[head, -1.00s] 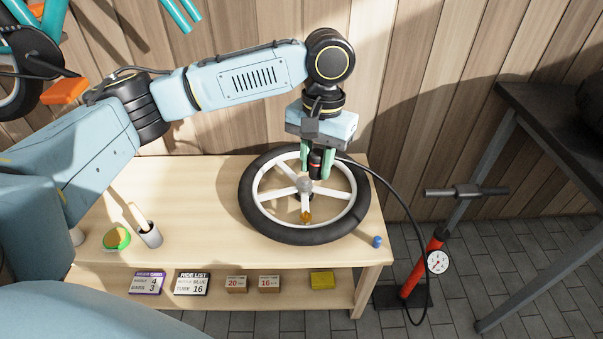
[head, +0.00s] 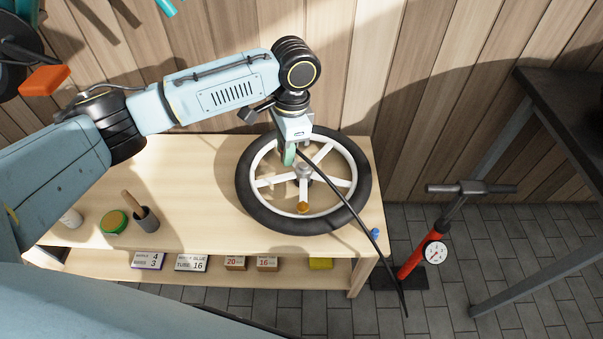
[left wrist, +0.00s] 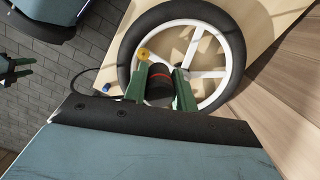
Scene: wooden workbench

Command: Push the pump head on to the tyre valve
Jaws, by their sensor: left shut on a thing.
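My left gripper (head: 289,155) is shut on the pump head (left wrist: 159,84), a black cylinder with a red ring, between its green fingers in the left wrist view. It is over the back part of the wheel, whose black tyre (head: 256,208) and white spokes lie flat on the bench. A brass-coloured piece (head: 302,207), apparently the valve, sits at the front inner rim, apart from the pump head; it also shows in the left wrist view (left wrist: 143,54). In the head view the pump head is mostly hidden. My right gripper (left wrist: 16,68) appears open, at the left wrist view's left edge.
The hose (head: 345,203) crosses the wheel to the right. A red floor pump (head: 413,259) stands right of the bench (head: 190,170). A blue cap (head: 375,232) lies at the bench's right front.

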